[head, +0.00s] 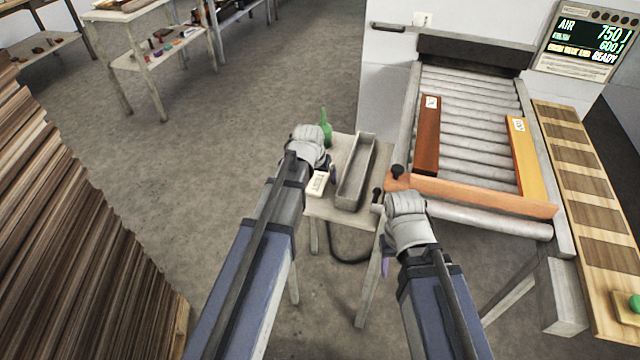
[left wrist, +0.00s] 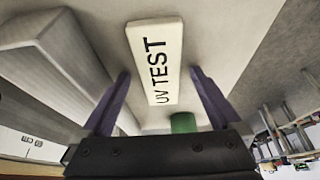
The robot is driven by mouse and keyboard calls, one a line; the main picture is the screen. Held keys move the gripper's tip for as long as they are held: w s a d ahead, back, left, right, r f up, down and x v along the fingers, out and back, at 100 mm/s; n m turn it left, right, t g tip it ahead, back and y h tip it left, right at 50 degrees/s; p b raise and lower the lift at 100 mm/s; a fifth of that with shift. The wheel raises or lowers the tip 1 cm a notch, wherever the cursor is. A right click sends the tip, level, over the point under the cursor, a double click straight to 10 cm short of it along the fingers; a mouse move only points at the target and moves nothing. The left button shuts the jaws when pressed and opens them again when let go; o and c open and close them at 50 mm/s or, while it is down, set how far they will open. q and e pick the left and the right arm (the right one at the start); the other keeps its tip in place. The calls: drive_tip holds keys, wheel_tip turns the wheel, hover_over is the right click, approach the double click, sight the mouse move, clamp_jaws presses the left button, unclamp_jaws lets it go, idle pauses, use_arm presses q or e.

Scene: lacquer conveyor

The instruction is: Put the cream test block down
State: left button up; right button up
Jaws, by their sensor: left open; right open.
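The cream test block (head: 318,183), marked "UV TEST", lies on the small side table (head: 318,211), left of a grey tray. In the left wrist view the block (left wrist: 157,62) shows in full, ahead of the fingertips and between their lines. My left gripper (left wrist: 158,82) is open, with its two purple fingers apart and nothing held between them. In the head view my left wrist hides part of the table beside the block. My right gripper (head: 384,262) is open near the front roller of the conveyor; its fingers are mostly hidden by the wrist.
A grey tray (head: 368,143) and a green bottle (head: 326,128) stand on the side table. The roller conveyor (head: 470,125) carries a dark red board (head: 428,140) and a yellow-orange board (head: 526,160). An orange bar (head: 470,196) crosses its front. Stacked boards (head: 70,220) stand at left.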

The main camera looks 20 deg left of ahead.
sight(319, 179)
use_arm(q)
drive_tip(key=shift+r, duration=0.1)
clamp_jaws()
idle(0.7)
wheel_tip(319, 179, up, 10)
drive_tip(key=p, duration=1)
